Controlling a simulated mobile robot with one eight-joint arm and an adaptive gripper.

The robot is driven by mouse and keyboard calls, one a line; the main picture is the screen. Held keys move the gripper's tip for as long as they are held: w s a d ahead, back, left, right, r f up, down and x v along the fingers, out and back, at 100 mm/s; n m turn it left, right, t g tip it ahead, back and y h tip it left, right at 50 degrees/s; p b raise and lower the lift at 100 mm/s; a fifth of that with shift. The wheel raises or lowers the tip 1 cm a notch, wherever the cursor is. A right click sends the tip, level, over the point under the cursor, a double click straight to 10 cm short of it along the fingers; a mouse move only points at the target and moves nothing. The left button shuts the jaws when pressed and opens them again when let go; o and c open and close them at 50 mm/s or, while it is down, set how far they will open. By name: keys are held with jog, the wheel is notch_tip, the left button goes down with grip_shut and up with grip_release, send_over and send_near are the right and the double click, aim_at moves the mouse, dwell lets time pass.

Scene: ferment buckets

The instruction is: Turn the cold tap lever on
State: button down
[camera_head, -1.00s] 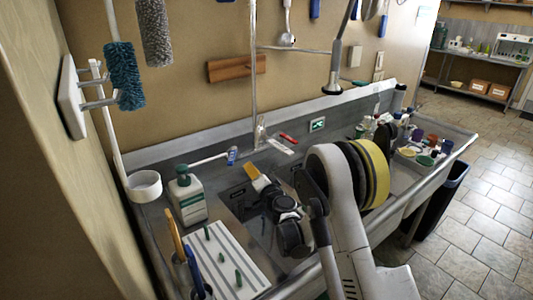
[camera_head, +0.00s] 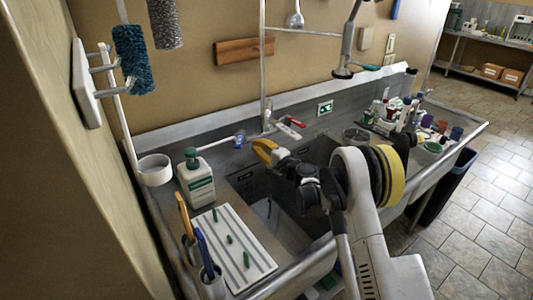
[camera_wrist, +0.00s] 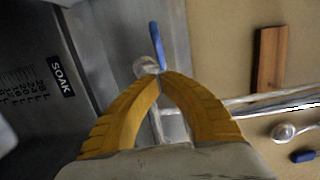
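The blue tap lever (camera_head: 239,140) is on the left of the wall tap, behind the sink. In the wrist view the blue lever (camera_wrist: 156,45) stands just beyond my fingertips, beside a round metal knob (camera_wrist: 146,67). My gripper (camera_head: 259,148) has yellow fingers and is just right of and in front of the blue lever. In the wrist view my gripper (camera_wrist: 161,75) has its fingertips together with nothing seen between them. I cannot tell whether the tips touch the lever. A red lever (camera_head: 295,122) is on the tap's right side.
A soap bottle (camera_head: 196,180) and a white ribbed board (camera_head: 232,248) stand left of the sink basin (camera_head: 270,208). Bottles and cups crowd the counter at right. A hanging spray head (camera_head: 345,70) is above. A wooden strip (camera_head: 244,50) is on the wall.

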aim_at(240, 139)
jog(key=shift+a, duration=1.5)
jog(key=shift+s+a+b, duration=0.25)
jog(key=shift+a+b, duration=0.7)
jog(key=shift+a, duration=0.15)
jog(key=shift+d, duration=0.15)
